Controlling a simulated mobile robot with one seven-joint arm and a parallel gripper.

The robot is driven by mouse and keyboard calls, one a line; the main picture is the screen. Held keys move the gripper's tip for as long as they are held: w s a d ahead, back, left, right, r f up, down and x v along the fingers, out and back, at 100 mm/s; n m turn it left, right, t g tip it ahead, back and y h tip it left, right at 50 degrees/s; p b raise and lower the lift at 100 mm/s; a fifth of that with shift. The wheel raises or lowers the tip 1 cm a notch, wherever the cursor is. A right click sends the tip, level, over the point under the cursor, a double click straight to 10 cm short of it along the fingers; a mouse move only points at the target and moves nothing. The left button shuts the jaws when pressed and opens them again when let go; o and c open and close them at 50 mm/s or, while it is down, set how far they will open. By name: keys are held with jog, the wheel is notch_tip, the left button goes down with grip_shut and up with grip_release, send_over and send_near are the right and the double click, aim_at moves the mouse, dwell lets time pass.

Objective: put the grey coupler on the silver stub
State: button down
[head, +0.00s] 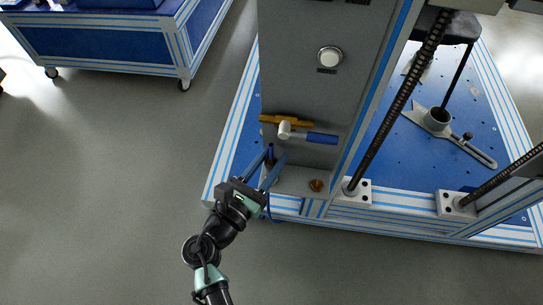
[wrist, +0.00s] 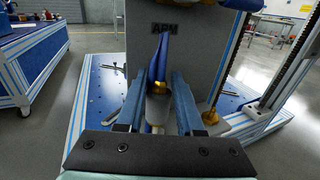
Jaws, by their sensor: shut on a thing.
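My gripper (head: 268,174) is shut on a grey, cup-like cylinder, which looks like the grey coupler (wrist: 158,108). It sits between the two blue-grey fingers in the wrist view, with a brass-coloured piece and an upright dark blue part at its top. In the head view the fingers mostly hide it; only a dark blue part shows. The gripper is low in front of the grey panel (head: 292,90). A round silver piece (head: 330,57) sits high on that panel, above a small dark label; I cannot tell whether it is the silver stub. It is well apart from the gripper.
A brass fitting (head: 316,185) stands right of the gripper. Black threaded columns (head: 395,105) rise further right. The floor at left is clear.

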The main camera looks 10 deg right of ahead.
jog(key=shift+f+b, duration=0.7)
jog(key=shift+f, duration=0.5)
jog(key=shift+c, duration=2.3)
grip_release()
jog(key=shift+s+a, duration=0.1)
jog(key=p+v, duration=0.4)
jog(key=v, duration=0.8)
jog(key=shift+s+a, duration=0.15)
jog(key=shift+s, duration=0.15)
